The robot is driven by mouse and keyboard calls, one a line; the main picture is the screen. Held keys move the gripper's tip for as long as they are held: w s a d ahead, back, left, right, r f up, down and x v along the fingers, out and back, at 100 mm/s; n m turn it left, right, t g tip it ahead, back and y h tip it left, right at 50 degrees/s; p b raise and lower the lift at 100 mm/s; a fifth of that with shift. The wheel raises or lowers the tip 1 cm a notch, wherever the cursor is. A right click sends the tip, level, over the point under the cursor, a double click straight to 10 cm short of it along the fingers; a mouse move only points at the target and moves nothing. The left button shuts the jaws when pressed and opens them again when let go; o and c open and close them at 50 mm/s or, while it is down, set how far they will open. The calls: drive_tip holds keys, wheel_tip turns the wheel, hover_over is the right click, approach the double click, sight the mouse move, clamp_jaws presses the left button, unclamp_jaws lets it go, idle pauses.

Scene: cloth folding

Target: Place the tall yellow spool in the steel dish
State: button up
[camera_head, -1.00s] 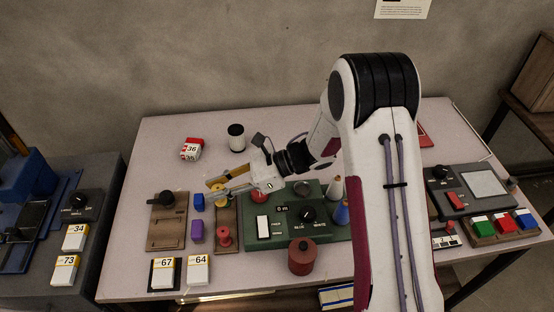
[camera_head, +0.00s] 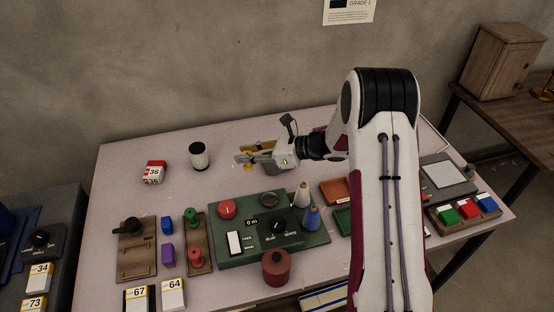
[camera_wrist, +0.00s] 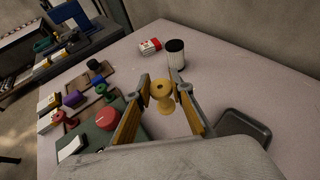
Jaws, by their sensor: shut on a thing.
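The tall yellow spool (camera_wrist: 162,97) is held between the fingers of my gripper (camera_wrist: 162,88), which is shut on it. In the head view the spool (camera_head: 249,168) shows just under my fingertips (camera_head: 243,156). It is over the table behind the green panel; its height above the tabletop is hard to tell. The steel dish (camera_wrist: 245,132) is a dark grey, square shallow tray with a raised rim, to the right of my gripper in the wrist view.
A black-and-white cylinder (camera_head: 198,155) and a red-and-white block (camera_head: 153,172) stand at the left back. A green control panel (camera_head: 222,251) and a wooden rack (camera_head: 206,231) with green (camera_head: 191,216) and red (camera_head: 195,257) spools lie in front. The tabletop between cylinder and gripper is clear.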

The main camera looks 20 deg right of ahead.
drive_tip(key=w+d+m+t+h, duration=0.4)
drive_tip(key=w+d, duration=0.4)
drive_tip(key=d, duration=0.3)
drive_tip(key=shift+w+d+r+m, duration=0.2)
drive_tip(key=shift+w+r+m, duration=0.1)
drive_tip(key=shift+r+m, duration=0.15)
drive_tip(key=shift+f, duration=3.1)
drive_tip(key=shift+f, duration=1.9)
drive_tip(key=shift+f, duration=0.1)
drive_tip(key=o, duration=0.9)
